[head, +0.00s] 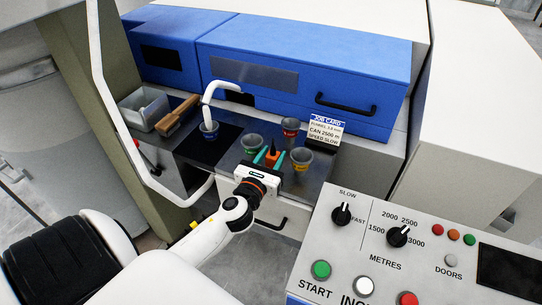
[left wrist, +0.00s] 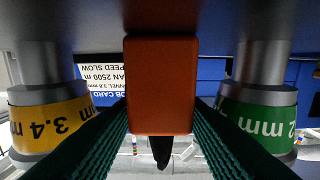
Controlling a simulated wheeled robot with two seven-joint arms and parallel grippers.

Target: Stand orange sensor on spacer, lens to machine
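The orange sensor (head: 271,156) is between the green-padded fingers of my left gripper (head: 268,157), over the dark deck among the coloured funnels. In the left wrist view the sensor (left wrist: 162,85) is an orange block. The fingers (left wrist: 162,125) meet it on both sides, so the gripper looks shut on it. A black pointed part (left wrist: 162,150) shows at one end of the sensor; I cannot tell whether it is the lens. I cannot make out the spacer, or whether the sensor touches anything below. My right gripper is out of view.
Close around the gripper stand green (head: 251,143), red (head: 290,127) and yellow (head: 301,159) funnels. A blue funnel (head: 209,131) sits under a white curved pipe (head: 221,86). A job card (head: 322,131) stands behind. The blue machine (head: 300,65) is at the back; a control panel (head: 420,255) is at front right.

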